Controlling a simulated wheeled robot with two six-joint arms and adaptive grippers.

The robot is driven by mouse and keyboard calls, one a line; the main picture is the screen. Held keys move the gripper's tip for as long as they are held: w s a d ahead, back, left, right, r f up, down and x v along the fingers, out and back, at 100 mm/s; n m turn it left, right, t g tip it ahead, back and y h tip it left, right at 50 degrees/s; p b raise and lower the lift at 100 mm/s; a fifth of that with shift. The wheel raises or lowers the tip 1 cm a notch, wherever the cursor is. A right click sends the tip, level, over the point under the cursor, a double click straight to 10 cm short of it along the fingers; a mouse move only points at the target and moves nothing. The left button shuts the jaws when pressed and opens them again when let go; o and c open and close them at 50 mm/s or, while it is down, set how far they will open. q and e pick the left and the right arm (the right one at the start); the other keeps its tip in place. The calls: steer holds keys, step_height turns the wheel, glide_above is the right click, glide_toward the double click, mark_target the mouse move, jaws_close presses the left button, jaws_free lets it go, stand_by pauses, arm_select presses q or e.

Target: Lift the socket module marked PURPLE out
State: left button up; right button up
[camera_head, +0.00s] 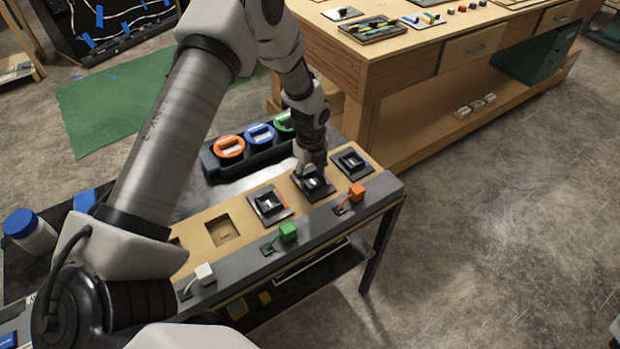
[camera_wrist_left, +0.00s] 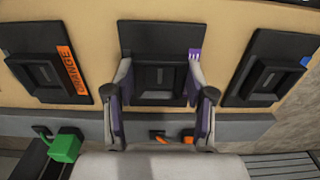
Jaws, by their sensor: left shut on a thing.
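The socket module marked with a purple label (camera_wrist_left: 160,48) is a black plate with a raised socket block, in the middle of the left wrist view. In the head view this module (camera_head: 319,191) is partly hidden by my gripper. My left gripper (camera_head: 313,172) points down onto it. In the left wrist view the fingers of this gripper (camera_wrist_left: 159,88) are on its left and right sides, shut on it. The module is at or close to the tan panel; I cannot tell whether it is clear of its recess. My right gripper is not in view.
An ORANGE-marked module (camera_wrist_left: 48,74) and a blue-marked module (camera_wrist_left: 270,68) flank it closely. An empty recess (camera_head: 222,231) lies farther left on the panel. A black rack (camera_head: 213,165) with coloured round parts is behind.

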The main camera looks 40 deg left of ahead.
mark_target(313, 177)
arm_select(q)
steer(key=r, duration=0.3)
steer(key=shift+w+r+b, duration=0.15)
steer(key=shift+w+b, duration=0.2)
steer(key=shift+w, duration=0.05)
jaws_close()
step_height(313, 177, up, 10)
steer(key=p, duration=0.3)
steer(key=shift+s+p, duration=0.4)
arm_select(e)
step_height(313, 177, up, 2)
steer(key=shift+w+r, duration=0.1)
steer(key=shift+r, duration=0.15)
arm_select(q)
steer(key=shift+f, duration=0.2)
